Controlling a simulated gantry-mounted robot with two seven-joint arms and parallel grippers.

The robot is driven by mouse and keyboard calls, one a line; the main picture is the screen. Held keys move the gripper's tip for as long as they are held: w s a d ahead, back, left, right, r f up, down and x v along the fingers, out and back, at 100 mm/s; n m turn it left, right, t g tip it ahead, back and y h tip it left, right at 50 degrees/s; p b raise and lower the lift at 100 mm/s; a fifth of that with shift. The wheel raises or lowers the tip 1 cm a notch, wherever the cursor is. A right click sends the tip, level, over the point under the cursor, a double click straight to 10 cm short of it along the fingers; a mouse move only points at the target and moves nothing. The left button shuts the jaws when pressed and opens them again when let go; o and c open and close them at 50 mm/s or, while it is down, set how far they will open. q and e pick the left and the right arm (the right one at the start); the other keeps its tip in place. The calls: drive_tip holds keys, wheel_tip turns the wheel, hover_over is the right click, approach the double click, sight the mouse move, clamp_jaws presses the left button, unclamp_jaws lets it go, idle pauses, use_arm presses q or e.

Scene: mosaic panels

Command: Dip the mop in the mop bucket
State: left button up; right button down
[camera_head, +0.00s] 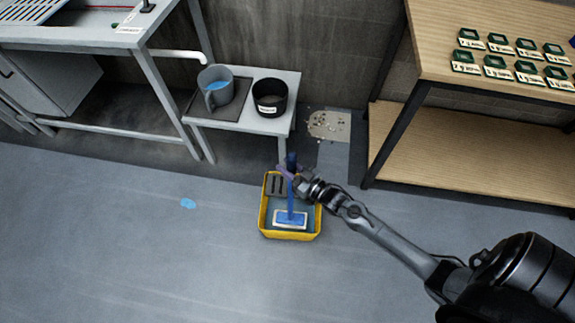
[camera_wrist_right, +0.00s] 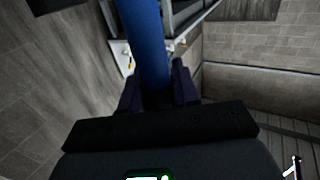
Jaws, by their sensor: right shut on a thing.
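The yellow mop bucket (camera_head: 262,218) stands on the floor in the middle of the head view, with a dark slotted wringer in its back left part. The mop (camera_head: 291,217) has a blue handle and a flat blue and white head. The head shows inside the bucket's outline, low in the front part; I cannot tell if it touches water. My right gripper (camera_head: 290,173) is shut on the mop handle above the bucket. In the right wrist view the blue handle (camera_wrist_right: 146,45) stands between the fingers (camera_wrist_right: 158,88). My left gripper is not in view.
A low grey side table (camera_head: 240,121) behind the bucket bears a grey jug (camera_head: 217,88) and a black pot (camera_head: 270,98). A wooden shelf (camera_head: 450,150) stands at right. A blue puddle (camera_head: 188,203) lies on open floor at left. Debris (camera_head: 329,125) lies near the wall.

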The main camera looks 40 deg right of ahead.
wheel_tip(320, 180, down, 9)
drive_tip(key=b, duration=0.5)
drive_tip(key=shift+r+b, duration=0.15)
drive_tip(key=shift+b, duration=0.25)
idle(0.4)
drive_tip(key=shift+w+a, duration=0.1)
drive_tip(key=shift+w, duration=0.1)
